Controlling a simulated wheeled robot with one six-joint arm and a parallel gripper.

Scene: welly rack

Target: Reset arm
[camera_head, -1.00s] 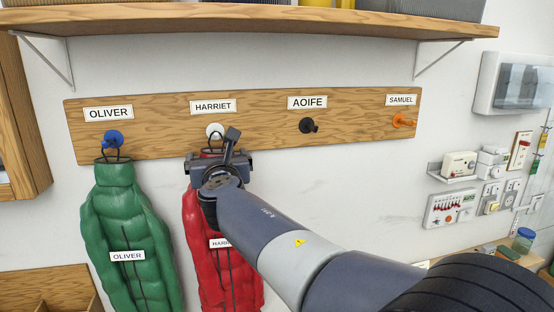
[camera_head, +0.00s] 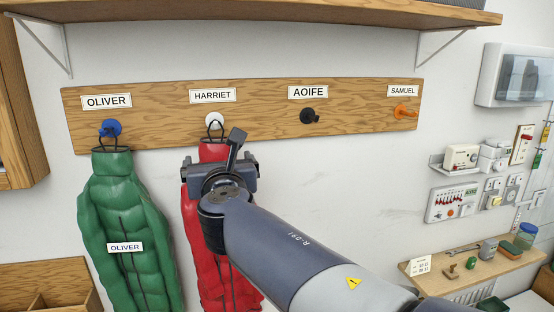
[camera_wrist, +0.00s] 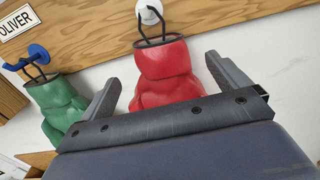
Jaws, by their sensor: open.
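My gripper (camera_wrist: 165,88) is open and empty. In the head view it is in front of the upper part of the red coat (camera_head: 212,150), and hides some of it. In the wrist view the red coat (camera_wrist: 166,75) shows between the two spread fingers, apart from them. The red coat hangs by its black loop on the white peg (camera_head: 215,119) under the HARRIET label. The green coat (camera_head: 128,215) hangs by its loop on the blue peg (camera_head: 110,128) under the OLIVER label.
The black peg (camera_head: 309,116) under AOIFE and the orange peg (camera_head: 404,111) under SAMUEL are bare. A wooden shelf (camera_head: 260,14) juts out above the peg board (camera_head: 260,129). Wall switches (camera_head: 453,203) and a small side shelf (camera_head: 475,268) with several small items are at the right.

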